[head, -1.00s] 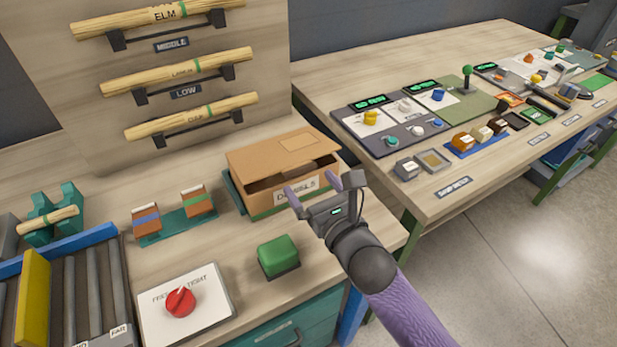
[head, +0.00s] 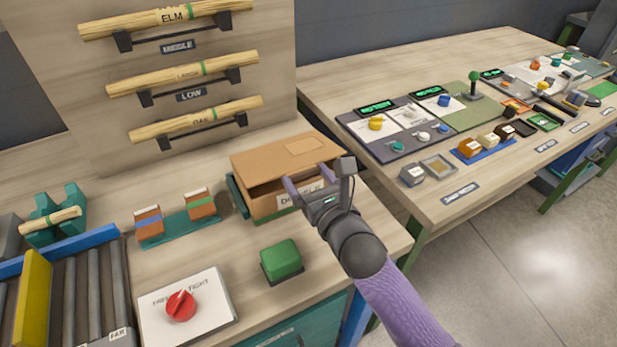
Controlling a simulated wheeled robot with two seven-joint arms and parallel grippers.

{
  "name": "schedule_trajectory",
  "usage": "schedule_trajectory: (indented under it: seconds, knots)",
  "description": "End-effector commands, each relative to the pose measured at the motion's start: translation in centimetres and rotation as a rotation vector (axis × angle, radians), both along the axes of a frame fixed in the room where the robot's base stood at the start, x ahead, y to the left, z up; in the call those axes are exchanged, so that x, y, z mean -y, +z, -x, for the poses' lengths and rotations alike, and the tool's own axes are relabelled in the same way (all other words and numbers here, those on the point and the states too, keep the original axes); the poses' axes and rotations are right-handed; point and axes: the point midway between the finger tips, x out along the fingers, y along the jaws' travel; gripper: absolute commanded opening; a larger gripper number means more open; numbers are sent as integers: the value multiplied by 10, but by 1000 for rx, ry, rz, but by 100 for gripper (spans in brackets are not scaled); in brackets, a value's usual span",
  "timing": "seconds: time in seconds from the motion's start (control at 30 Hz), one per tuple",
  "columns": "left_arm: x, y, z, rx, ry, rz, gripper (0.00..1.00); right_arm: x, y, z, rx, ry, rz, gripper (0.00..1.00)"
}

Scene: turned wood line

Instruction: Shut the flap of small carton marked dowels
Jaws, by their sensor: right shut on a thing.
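The small carton (head: 262,206) is brown cardboard with a white label, partly covered by my gripper, on the near bench. Its flap (head: 285,156) lies over the top but is tilted, with a dark gap under its front edge. My right gripper (head: 318,180) comes in from the lower right, at the carton's front right. Its fingers reach to the flap's front edge and are shut on it, though the contact is partly hidden. My left gripper is not in view.
A green block (head: 281,258) and a red knob (head: 181,305) on a white plate stand in front of the carton. Small brown boxes on a teal stand (head: 180,228) are to its left. A second bench with panels (head: 400,130) is at the right.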

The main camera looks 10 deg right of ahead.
Motion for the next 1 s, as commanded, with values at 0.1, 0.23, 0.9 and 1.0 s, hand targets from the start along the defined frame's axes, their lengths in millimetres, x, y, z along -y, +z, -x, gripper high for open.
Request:
schedule_trajectory:
  seconds: [0.1,0.23,0.9,1.0]
  knots:
    - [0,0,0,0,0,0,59,0,0,0,0,0,0,0]
    - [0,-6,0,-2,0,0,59,1,-11,1,-3,-2,2,0]
    - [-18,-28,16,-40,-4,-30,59,1,-52,2,-3,-2,0,58]
    - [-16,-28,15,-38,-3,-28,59,1,-52,2,-2,-2,0,80]
